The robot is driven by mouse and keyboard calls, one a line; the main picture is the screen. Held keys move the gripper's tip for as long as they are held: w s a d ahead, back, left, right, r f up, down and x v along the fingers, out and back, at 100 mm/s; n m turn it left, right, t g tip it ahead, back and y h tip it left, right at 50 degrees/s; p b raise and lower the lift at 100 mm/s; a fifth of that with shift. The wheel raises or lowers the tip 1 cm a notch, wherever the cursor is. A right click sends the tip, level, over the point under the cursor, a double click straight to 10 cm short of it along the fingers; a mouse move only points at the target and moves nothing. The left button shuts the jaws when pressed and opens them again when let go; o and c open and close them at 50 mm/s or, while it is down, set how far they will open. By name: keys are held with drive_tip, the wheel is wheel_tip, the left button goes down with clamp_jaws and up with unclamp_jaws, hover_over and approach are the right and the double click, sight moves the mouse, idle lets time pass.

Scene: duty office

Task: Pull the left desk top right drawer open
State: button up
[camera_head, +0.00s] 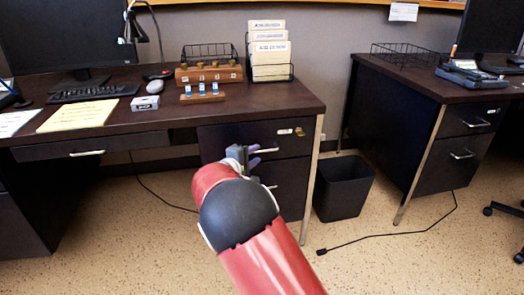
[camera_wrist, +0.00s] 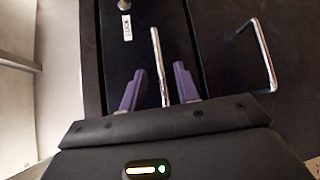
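The left desk's top right drawer (camera_head: 283,141) is a black front that looks flush with the desk. Its silver bar handle (camera_head: 267,150) is partly hidden by my gripper in the head view. In the wrist view, the handle (camera_wrist: 158,60) runs upright in the picture, with its lower end between my two purple fingers. My gripper (camera_wrist: 158,84) is open, with one finger on each side of the bar and visible gaps to both. In the head view, my gripper (camera_head: 249,156) is at the drawer front, and my red arm hides part of the drawer below.
The lower drawer's handle (camera_wrist: 265,60) is to the right in the wrist view. A black bin (camera_head: 343,187) stands right of the left desk (camera_head: 270,98). Another desk (camera_head: 425,86) is at the right. A cable (camera_head: 400,232) lies on the floor.

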sight(261, 151)
drive_tip(key=shift+x, duration=2.15)
clamp_jaws()
